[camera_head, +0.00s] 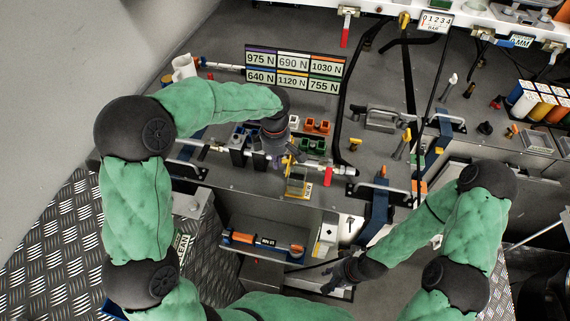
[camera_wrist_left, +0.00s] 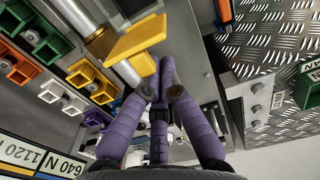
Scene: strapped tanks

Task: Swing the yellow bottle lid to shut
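The yellow lid (camera_head: 297,186) is at the front edge of the grey workbench, by a light horizontal tube. In the left wrist view, a flat yellow plate (camera_wrist_left: 137,37) sticks out beside a metal cylinder, with a smaller yellow block (camera_wrist_left: 143,64) below it. My left gripper (camera_head: 281,158) is just behind and left of the lid. Its purple fingers (camera_wrist_left: 163,85) are drawn together, with nothing visibly held, and the tips are close to the small yellow block; contact is unclear. My right gripper (camera_head: 337,274) is low, in front of the bench, small and dark; its finger opening is unclear.
Labelled weight plates (camera_head: 294,69) and small coloured sockets (camera_head: 317,126) are behind the left gripper. A blue clamp post (camera_head: 378,205) stands to the right. A lower shelf (camera_head: 263,243) holds an orange and blue tool. Black cables hang at the back.

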